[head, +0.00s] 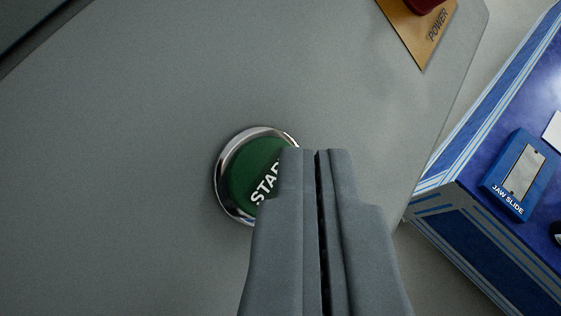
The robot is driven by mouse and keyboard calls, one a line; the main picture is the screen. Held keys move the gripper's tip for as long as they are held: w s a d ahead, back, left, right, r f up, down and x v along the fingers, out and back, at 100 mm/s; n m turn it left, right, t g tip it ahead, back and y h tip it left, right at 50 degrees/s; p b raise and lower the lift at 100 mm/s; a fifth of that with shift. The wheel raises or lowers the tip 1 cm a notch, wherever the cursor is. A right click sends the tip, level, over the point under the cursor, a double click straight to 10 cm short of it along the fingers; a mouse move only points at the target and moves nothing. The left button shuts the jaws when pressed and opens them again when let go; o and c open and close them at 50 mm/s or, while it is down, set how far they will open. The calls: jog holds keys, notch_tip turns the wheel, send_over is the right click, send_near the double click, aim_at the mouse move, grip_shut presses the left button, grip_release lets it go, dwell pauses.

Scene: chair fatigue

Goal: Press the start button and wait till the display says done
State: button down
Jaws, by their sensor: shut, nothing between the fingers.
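The green start button (252,172), with white lettering and a shiny metal ring, sits on a grey panel (120,160) in the middle of the head view. My gripper (317,152) is shut and empty. Its fingertips overlap the right part of the button and hide the end of its lettering. I cannot tell whether the fingertips touch the button. No display is in view.
A tan plate (425,38) marked POWER, with a dark red knob (424,4), is at the upper right of the panel. A blue box (470,235) with a part labelled JAW SLIDE (520,172) stands at the right. The panel left of the button is clear.

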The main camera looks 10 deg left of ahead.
jog(key=shift+r, duration=0.1)
jog(key=shift+s+d+r, duration=0.2)
jog(key=shift+d+r, duration=0.2)
jog(key=shift+r, duration=0.25)
jog(key=shift+s+d+r, duration=0.15)
jog(key=shift+d+r, duration=0.3)
jog(key=shift+r, duration=0.25)
jog(key=shift+s+d+r, duration=0.2)
jog(key=shift+d+r, duration=0.2)
jog(key=shift+r, duration=0.25)
jog(key=s+r+t, duration=0.2)
jog(key=s+r, duration=0.3)
jog(key=s, duration=0.7)
jog(key=s+r+m+t, duration=0.1)
jog(key=s+r, duration=0.5)
jog(key=s, duration=0.6)
jog(key=s+r+t+h, duration=0.1)
jog(key=s+r+t, duration=0.2)
jog(key=s, duration=0.9)
notch_tip(320, 180, up, 3)
jog(key=shift+a+f+m, duration=0.15)
jog(key=shift+a+m, duration=0.15)
jog(key=shift+a, duration=0.05)
